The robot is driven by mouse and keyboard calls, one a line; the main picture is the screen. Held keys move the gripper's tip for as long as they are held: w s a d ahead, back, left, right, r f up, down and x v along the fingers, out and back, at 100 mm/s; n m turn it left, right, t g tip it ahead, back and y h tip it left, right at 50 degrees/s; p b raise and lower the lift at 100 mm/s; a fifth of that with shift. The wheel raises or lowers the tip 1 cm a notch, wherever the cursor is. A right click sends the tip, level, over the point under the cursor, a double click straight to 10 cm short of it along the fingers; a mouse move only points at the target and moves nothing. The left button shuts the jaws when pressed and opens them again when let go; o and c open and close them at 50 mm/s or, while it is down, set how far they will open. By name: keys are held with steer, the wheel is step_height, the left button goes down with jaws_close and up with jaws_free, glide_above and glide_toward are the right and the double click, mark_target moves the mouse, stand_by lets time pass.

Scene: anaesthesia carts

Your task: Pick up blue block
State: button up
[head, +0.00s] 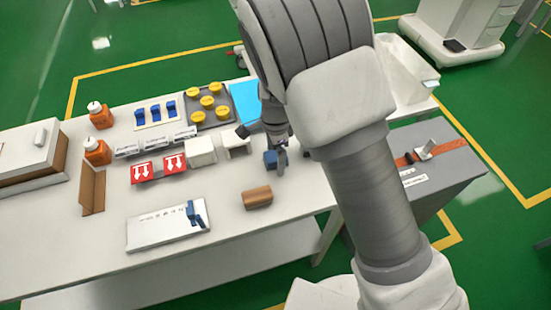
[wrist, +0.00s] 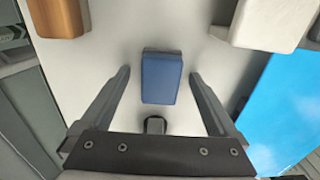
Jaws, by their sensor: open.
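The blue block (wrist: 161,78) lies on the white table, between and just ahead of my gripper's two fingers in the wrist view. In the head view the blue block (head: 270,159) shows below my arm, partly beside the fingers. My gripper (wrist: 160,75) is open, with a finger on each side of the block and a gap to each. In the head view my gripper (head: 279,158) points down at the table, and my arm hides part of the area behind it.
A brown wooden block (head: 258,197) lies nearby, in front of the blue block. White blocks (head: 201,152) stand to the left, with red arrow-marked boxes (head: 145,171) beyond. A blue sheet (head: 245,102) lies behind. The table's front right is clear.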

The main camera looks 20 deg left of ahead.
mark_target(275, 154)
steer(key=shift+f, duration=0.1)
steer(key=c, duration=1.5)
steer(key=shift+o, duration=0.2)
steer(key=shift+r, duration=0.6)
step_height(275, 154, up, 3)
steer(key=shift+f+p, duration=0.1)
steer(key=shift+p, duration=0.25)
steer(key=s+a+r, duration=0.3)
steer(key=a+r, duration=0.4)
steer(key=a, duration=0.4)
steer(key=shift+s+p, duration=0.25)
steer(key=shift+p, duration=0.2)
steer(key=shift+a, duration=0.1)
